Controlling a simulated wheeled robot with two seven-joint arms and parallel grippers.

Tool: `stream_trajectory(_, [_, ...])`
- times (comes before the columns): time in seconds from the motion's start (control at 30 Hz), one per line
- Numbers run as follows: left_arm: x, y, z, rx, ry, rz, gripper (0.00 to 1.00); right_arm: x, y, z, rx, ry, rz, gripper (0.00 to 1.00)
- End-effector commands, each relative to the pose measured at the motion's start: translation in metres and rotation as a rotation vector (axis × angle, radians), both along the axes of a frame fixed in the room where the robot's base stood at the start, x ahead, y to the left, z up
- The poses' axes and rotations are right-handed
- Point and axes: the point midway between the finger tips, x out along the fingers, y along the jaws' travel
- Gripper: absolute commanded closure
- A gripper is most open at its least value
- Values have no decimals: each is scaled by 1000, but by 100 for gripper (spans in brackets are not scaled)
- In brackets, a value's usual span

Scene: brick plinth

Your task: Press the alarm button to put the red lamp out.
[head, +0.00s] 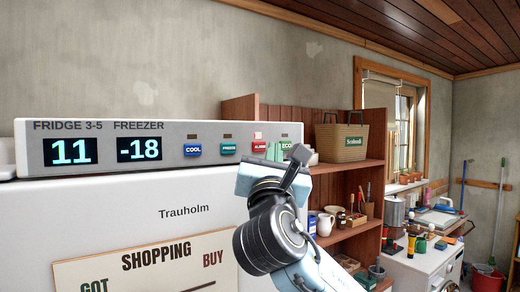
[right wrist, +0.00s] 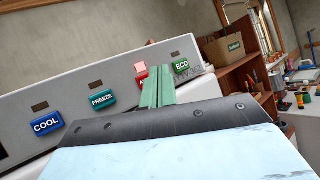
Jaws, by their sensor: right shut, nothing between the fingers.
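The red alarm button (head: 260,147) sits on the fridge's front control strip, between the green freeze and eco buttons. The lamp above it (head: 258,135) glows pale red, while the other lamps are dark. In the right wrist view the lit lamp (right wrist: 141,67) shows, and the alarm button (right wrist: 141,78) is partly hidden behind the fingers. My right gripper (head: 276,151) is shut and empty, its green fingertips between the alarm and eco buttons in the picture. Those fingers (right wrist: 157,88) point at the strip; I cannot tell whether they touch it. My left gripper is not in view.
The blue cool button (head: 193,150), green freeze button (head: 229,148) and eco button (right wrist: 181,66) are close neighbours on the strip (head: 210,132). A wooden shelf (head: 345,180) with a basket (head: 341,143) stands to the right.

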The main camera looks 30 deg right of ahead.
Motion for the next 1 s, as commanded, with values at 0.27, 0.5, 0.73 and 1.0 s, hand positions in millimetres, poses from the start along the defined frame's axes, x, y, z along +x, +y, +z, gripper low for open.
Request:
stream_trajectory(0.27, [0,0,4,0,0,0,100,16,2,1,0,-1,1,100])
stream_trajectory(0.5, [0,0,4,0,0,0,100,16,2,1,0,-1,1,100])
stream_trajectory(0.73, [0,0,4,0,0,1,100,16,2,1,0,-1,1,100])
stream_trajectory(1.0, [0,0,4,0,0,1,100,16,2,1,-1,-1,1,100])
